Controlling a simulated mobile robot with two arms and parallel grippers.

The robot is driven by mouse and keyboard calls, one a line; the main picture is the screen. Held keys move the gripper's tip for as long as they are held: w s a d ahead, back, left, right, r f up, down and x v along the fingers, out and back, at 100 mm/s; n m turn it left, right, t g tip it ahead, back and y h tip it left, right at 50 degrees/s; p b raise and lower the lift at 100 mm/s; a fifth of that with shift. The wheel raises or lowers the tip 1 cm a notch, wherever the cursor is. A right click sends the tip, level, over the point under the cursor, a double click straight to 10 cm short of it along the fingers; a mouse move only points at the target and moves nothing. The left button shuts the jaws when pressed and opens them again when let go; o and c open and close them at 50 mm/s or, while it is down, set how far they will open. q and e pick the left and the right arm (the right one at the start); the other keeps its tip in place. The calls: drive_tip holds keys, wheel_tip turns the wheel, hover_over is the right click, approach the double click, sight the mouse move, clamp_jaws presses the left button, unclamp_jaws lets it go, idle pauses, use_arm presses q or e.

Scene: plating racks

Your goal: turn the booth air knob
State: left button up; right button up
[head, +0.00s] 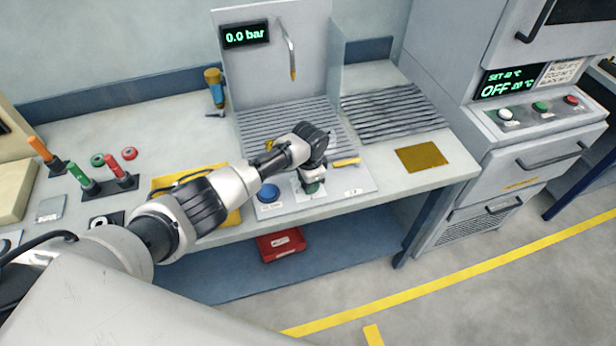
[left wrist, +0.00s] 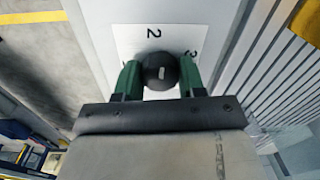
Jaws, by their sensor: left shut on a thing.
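The booth air knob (left wrist: 160,71) is round and black with a pale mark on its face. It sits on a white dial plate (left wrist: 128,40) where the digit 2 shows, and part of a 3 beside it. My left gripper (left wrist: 160,78) has its green fingers on either side of the knob, shut on it. In the head view my left gripper (head: 311,187) points down at the booth's front ledge and hides the knob. The booth display (head: 246,35) reads 0.0 bar. My right gripper is not in view.
A blue button (head: 268,193) is left of my left gripper on the ledge, and a yellow-handled tool (head: 346,162) lies to the right. A slatted grate (head: 392,112) and a brown mat (head: 422,157) are further right. A spray hose (head: 290,55) hangs on the back panel.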

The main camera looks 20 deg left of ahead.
use_arm(q)
drive_tip(key=shift+w+r+n+p, duration=0.1)
drive_tip(key=shift+n+p, duration=0.45)
drive_tip(key=shift+n, duration=1.05)
drive_tip(key=o, duration=0.9)
drive_tip(key=r, duration=1)
drive_tip(key=shift+d+r+b, duration=0.2)
drive_tip(key=shift+r+b, duration=0.15)
drive_tip(key=shift+b, duration=0.05)
